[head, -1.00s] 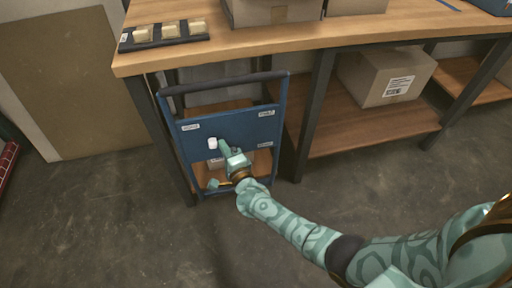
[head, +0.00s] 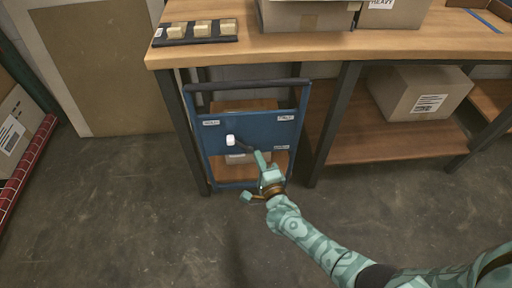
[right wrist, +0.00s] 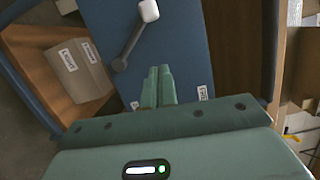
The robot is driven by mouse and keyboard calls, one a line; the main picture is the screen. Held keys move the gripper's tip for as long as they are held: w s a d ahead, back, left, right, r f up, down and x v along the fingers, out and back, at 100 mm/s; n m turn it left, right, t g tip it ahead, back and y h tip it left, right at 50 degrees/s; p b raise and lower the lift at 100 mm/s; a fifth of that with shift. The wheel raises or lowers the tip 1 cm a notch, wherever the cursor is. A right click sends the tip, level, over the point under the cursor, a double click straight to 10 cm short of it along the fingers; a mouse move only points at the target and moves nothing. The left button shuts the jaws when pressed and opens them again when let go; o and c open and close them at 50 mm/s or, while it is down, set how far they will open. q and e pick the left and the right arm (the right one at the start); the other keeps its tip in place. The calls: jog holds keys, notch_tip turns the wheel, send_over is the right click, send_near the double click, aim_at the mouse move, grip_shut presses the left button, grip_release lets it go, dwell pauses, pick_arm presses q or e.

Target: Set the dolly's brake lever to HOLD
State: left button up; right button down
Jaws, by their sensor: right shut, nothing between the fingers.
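The blue dolly (head: 262,138) stands upright under the workbench edge. Its brake lever has a white knob (head: 230,140), which sits below and right of the upper-left label (head: 211,122), apparently HOLD. Another label (head: 285,117) is at the panel's upper right; its text is too small to read surely. In the right wrist view the lever's dark arm (right wrist: 133,40) runs from a pivot to the knob (right wrist: 148,10). My right gripper (head: 259,157) is shut and empty, to the right of and below the knob, apart from it. Its closed fingers show in the wrist view (right wrist: 158,85). My left gripper is out of view.
The wooden workbench (head: 400,45) overhangs the dolly, with a dark tray (head: 194,42) and boxes on top. A carton (head: 420,92) sits on the lower shelf. A carton (right wrist: 78,70) shows behind the dolly's frame. The concrete floor in front is clear.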

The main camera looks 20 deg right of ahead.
pick_arm(q)
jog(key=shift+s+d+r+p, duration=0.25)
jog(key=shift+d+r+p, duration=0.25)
jog(key=shift+p, duration=0.05)
pick_arm(e)
jog(key=s, duration=0.4)
jog(key=shift+s, duration=0.2)
